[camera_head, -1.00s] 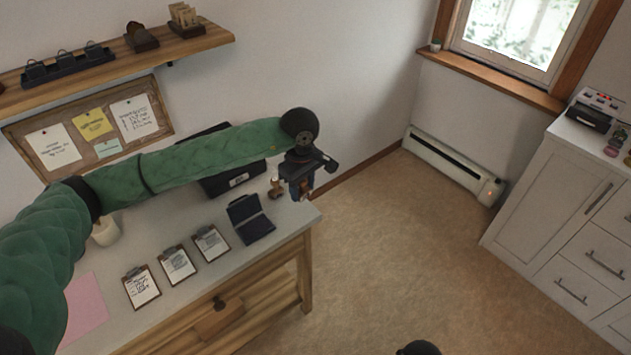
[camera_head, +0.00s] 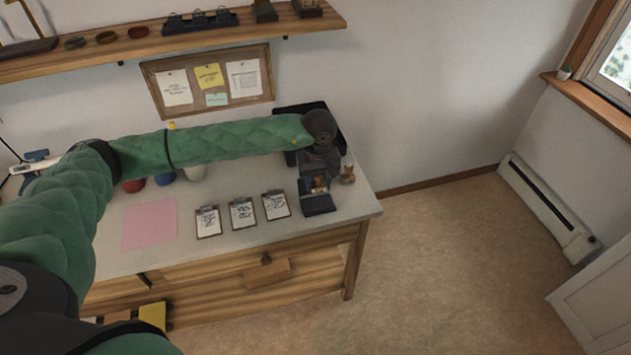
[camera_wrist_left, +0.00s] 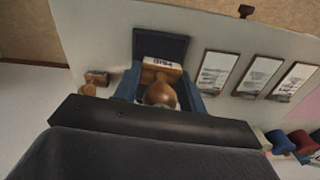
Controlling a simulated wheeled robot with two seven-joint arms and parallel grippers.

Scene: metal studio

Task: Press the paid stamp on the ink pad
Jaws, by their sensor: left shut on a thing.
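The paid stamp (camera_head: 320,184) has a rounded wooden handle, and my left gripper (camera_head: 318,178) is shut on it. In the left wrist view the stamp (camera_wrist_left: 160,92) sits between the fingers, with a pale block whose lettering appears upside down. The open dark blue ink pad (camera_head: 318,206) lies on the desk at its right end. It also shows in the left wrist view (camera_wrist_left: 172,44), right by the stamp's block. The stamp is over or at the pad; whether they touch is hidden. My right gripper is out of view.
A second wooden stamp (camera_head: 347,174) stands close to the right of the gripper. A black case (camera_head: 335,127) is behind it. Several clipboards (camera_head: 242,214) and a pink sheet (camera_head: 150,223) lie to the left. The desk's right edge (camera_head: 375,212) is near.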

